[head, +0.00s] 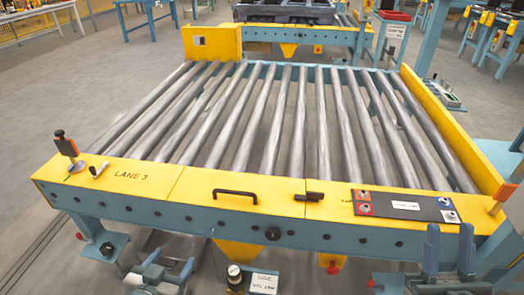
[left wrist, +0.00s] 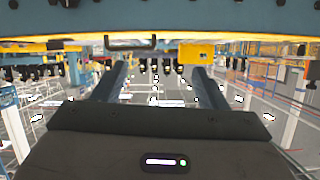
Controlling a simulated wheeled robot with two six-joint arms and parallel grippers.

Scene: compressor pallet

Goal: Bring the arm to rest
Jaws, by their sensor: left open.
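My left gripper (head: 170,264) is low at the bottom left of the head view, in front of the roller conveyor's near edge. Its two fingers are apart. The left wrist view shows the same gripper (left wrist: 160,72) with both dark fingers spread and nothing held between them. My right gripper (head: 449,248) is at the bottom right of the head view, fingers upright and apart, with nothing visible between them. It overlaps the conveyor's front rail in the picture; I cannot tell whether it touches.
The conveyor (head: 232,183), marked LANE 3, has empty rollers. Its front carries a black handle (head: 235,194), a lever (head: 69,150) and a button panel (head: 405,205). A gauge (head: 235,275) and small sign (head: 264,283) stand below. A loaded pallet (head: 287,12) is behind. Grey floor lies left.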

